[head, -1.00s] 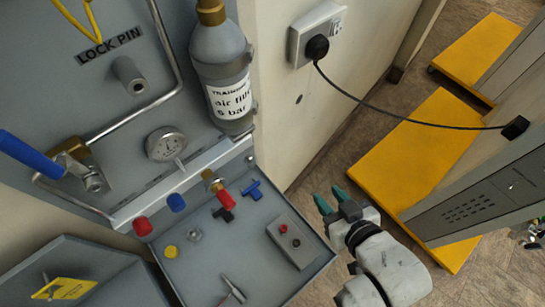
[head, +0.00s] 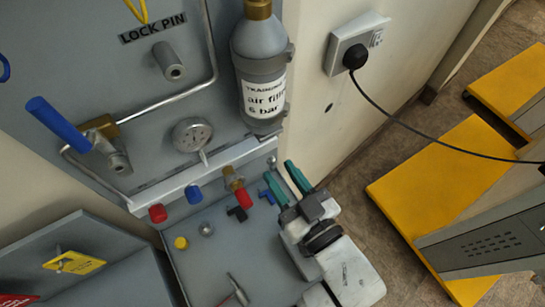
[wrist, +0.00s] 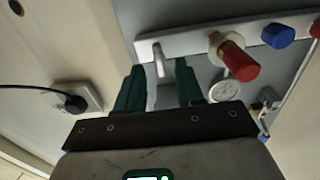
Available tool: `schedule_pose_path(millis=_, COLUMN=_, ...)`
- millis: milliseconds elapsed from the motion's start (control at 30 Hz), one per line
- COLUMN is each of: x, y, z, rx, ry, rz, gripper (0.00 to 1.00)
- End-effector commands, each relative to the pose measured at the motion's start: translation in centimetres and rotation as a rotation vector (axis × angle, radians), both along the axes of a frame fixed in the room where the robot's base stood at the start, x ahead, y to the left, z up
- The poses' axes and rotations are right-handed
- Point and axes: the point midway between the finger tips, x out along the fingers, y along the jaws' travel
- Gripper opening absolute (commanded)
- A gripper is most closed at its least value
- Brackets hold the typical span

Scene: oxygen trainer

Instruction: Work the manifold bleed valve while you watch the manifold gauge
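The manifold is a pale rail (head: 165,203) with red and blue knobs and a brass fitting with a red end (head: 235,184). The round manifold gauge (head: 193,135) sits on the grey panel above it; its reading is too small to tell. The gauge also shows in the wrist view (wrist: 224,88). A small silver stem (wrist: 158,58) projects from the rail end; I cannot tell for certain which part is the bleed valve. My gripper (head: 279,171) is open, its teal fingers apart beside the rail's right end. In the wrist view, the stem appears just beyond the fingers (wrist: 159,88).
A grey bottle (head: 258,60) labelled air stands above the rail's right end. A blue-handled valve (head: 58,124) is at left. The tray (head: 205,265) below holds small loose parts. A socket (head: 360,42) with a black cable is at right.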

Motion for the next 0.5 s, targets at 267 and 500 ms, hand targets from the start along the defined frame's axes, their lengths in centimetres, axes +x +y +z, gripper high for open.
schedule_pose_path(millis=267, x=2.9, y=2.0, z=0.1, rx=0.001, ry=-0.001, rz=0.001, gripper=0.37)
schedule_pose_path(millis=500, x=3.4, y=2.3, z=0.0, rx=-0.001, ry=0.001, rz=0.001, gripper=0.37)
